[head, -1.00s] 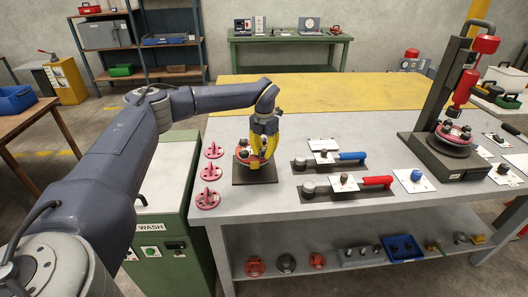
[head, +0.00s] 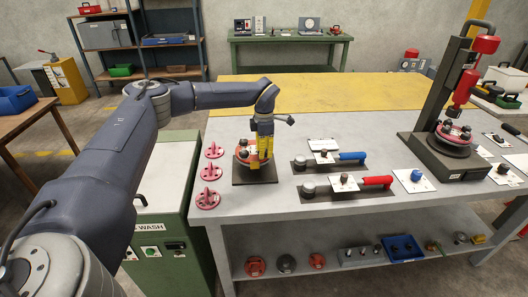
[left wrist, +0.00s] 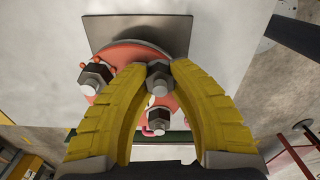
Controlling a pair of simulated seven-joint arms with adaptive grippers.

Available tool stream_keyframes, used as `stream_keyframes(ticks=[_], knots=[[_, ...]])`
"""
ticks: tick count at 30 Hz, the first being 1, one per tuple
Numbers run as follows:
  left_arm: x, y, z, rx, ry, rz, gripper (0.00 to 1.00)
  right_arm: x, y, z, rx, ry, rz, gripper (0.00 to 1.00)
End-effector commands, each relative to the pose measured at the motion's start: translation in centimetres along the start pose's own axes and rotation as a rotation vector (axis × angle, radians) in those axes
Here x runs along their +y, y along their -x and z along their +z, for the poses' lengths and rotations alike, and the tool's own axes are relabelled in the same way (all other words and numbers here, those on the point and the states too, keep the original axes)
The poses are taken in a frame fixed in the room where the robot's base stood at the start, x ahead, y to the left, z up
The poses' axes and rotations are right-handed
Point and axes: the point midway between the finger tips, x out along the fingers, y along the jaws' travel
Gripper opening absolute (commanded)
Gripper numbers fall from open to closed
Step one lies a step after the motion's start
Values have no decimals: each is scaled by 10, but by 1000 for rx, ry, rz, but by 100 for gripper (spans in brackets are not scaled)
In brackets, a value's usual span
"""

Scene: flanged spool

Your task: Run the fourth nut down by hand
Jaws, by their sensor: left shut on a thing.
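The flanged spool (head: 243,153) stands on a dark square plate (head: 240,182) near the bench's left end. Its red flange (left wrist: 128,62) shows below my left gripper in the left wrist view. My left gripper (head: 262,158) points down over the flange's right side. Its yellow fingers (left wrist: 159,68) are shut on a dark nut (left wrist: 160,78) on the flange. Another nut (left wrist: 95,76) sits on the flange at left, and one more (left wrist: 158,118) shows between the fingers. The fingers hide part of the flange. My right gripper is in neither view.
Several red flanged parts (head: 208,199) lie left of the plate. Blue-handled (head: 352,156) and red-handled (head: 376,181) tools lie to the right. A dark press-like stand (head: 437,92) with a second red flanged part is at far right. The yellow bench area behind is clear.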

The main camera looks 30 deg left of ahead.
Motion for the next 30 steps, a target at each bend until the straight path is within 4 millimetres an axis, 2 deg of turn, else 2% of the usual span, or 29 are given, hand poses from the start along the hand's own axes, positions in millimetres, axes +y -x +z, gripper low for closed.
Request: stream_keyframes(ticks=[9,24,25,30], knots=[[0,1,0,-1,-94,0,0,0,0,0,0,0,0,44],[0,1,0,-1,-109,0,0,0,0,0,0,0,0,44],[0,1,0,-1,-109,0,23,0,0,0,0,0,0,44],[0,0,0,-1,-109,0,43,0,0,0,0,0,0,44]])
